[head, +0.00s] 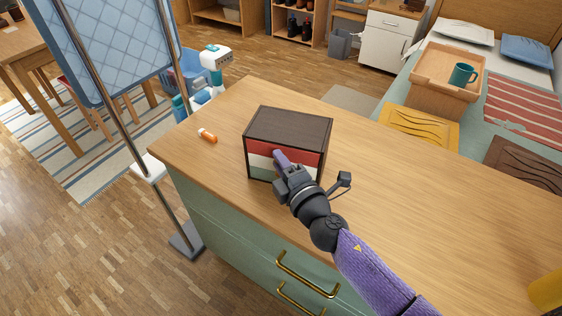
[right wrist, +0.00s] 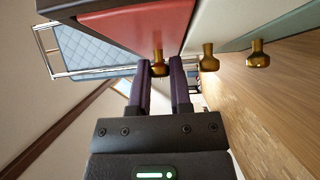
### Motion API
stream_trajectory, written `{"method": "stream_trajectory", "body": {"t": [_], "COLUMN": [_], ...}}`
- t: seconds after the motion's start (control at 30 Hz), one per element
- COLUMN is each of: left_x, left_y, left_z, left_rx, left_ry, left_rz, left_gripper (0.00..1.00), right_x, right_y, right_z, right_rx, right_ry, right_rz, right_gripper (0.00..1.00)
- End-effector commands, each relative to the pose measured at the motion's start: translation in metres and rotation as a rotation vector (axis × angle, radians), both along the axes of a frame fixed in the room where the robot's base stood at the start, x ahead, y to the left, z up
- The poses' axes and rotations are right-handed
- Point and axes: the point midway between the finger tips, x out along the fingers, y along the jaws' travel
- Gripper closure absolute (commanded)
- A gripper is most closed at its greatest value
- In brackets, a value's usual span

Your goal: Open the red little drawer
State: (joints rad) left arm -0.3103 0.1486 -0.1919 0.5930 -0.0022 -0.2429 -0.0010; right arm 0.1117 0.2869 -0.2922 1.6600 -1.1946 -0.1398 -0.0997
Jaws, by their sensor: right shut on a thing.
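A small dark-brown box (head: 289,125) stands on the wooden counter top, with red, white and green drawers stacked on its front. The red drawer (head: 304,157) is the top one, and it also shows in the right wrist view (right wrist: 140,22). My right gripper (head: 279,156) is at its front and partly hides it. In the right wrist view its two purple fingers are shut on the red drawer's brass knob (right wrist: 158,62). The knobs of the white drawer (right wrist: 208,58) and green drawer (right wrist: 258,54) are free beside the fingers. My left gripper is not in view.
The counter top (head: 400,200) is mostly clear to the right of the box. An orange-and-white small object (head: 207,135) lies left of the box. A metal stand with a blue padded panel (head: 120,50) is beyond the counter's left edge.

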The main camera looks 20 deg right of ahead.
Motion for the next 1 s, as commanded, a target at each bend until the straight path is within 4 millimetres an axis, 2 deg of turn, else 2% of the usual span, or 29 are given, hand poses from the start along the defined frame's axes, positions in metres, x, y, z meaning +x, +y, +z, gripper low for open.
{"method": "stream_trajectory", "body": {"t": [0.13, 0.4, 0.73, 0.77, 0.8, 0.9, 1.0], "left_x": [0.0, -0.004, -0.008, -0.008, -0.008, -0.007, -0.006], "left_y": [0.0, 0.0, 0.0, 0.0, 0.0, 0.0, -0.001], "left_z": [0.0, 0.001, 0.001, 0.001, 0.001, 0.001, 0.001], "left_rx": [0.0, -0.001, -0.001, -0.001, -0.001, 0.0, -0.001], "left_ry": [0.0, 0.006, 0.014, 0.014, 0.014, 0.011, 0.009], "left_rz": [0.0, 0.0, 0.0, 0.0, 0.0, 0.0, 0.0], "left_gripper": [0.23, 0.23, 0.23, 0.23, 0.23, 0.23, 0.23], "right_x": [-0.006, -0.041, -0.045, -0.045, -0.045, -0.044, -0.044], "right_y": [0.004, 0.03, 0.032, 0.032, 0.032, 0.032, 0.032], "right_z": [-0.001, -0.002, -0.001, -0.001, -0.001, -0.001, 0.0], "right_rx": [0.002, 0.002, 0.0, 0.0, 0.0, 0.0, 0.0], "right_ry": [0.002, 0.003, 0.002, 0.002, 0.002, 0.001, 0.001], "right_rz": [0.001, 0.001, 0.0, 0.0, 0.0, 0.0, 0.0], "right_gripper": [1.0, 1.0, 1.0, 0.71, 0.63, 0.41, 0.4]}}
